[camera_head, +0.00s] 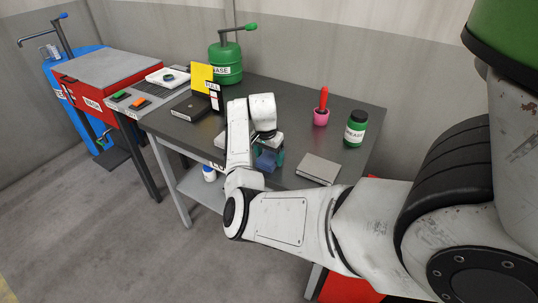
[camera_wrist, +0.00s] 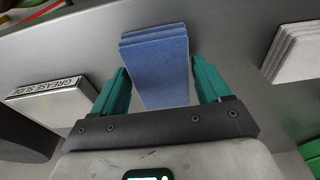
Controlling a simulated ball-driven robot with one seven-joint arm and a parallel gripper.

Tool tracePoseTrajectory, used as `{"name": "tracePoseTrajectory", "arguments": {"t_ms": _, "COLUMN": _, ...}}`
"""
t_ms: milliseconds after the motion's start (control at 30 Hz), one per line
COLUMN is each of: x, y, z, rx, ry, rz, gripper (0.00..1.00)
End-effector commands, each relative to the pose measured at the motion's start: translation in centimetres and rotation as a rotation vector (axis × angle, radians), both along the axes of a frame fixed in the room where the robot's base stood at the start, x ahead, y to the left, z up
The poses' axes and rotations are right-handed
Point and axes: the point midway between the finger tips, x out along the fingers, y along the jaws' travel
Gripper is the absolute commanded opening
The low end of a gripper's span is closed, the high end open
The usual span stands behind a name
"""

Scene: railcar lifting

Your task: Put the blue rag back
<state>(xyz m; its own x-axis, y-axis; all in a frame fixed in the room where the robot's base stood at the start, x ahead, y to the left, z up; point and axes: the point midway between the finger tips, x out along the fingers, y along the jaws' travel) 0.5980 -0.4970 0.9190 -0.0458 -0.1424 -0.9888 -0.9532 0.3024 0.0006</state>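The blue rag (camera_wrist: 160,68) is a folded, layered cloth. In the wrist view it lies between the two teal fingers of my gripper (camera_wrist: 160,75), with narrow gaps beside it. My gripper appears open around it. In the head view the blue rag (camera_head: 265,161) shows low at the front of the dark metal table (camera_head: 330,105), with a teal finger beside it and my arm partly covering it. I cannot tell whether the rag touches the table.
A grey folded cloth or block (camera_head: 318,169) lies to the right of my gripper. A dark box (camera_head: 189,108), yellow item (camera_head: 202,77) and green canister (camera_head: 225,67) stand left and back. A red cabinet (camera_head: 95,92) is far left.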

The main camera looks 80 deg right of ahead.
Motion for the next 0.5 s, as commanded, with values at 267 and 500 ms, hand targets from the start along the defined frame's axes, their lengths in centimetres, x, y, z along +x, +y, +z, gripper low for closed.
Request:
{"name": "tracePoseTrajectory", "arguments": {"t_ms": 267, "x": 0.01, "y": -0.01, "z": 0.05, "rx": 0.000, "ry": 0.000, "rz": 0.000, "gripper": 0.94}}
{"name": "tracePoseTrajectory", "arguments": {"t_ms": 500, "x": 0.06, "y": -0.01, "z": 0.69, "rx": -0.001, "ry": -0.001, "rz": -0.001, "gripper": 0.94}}
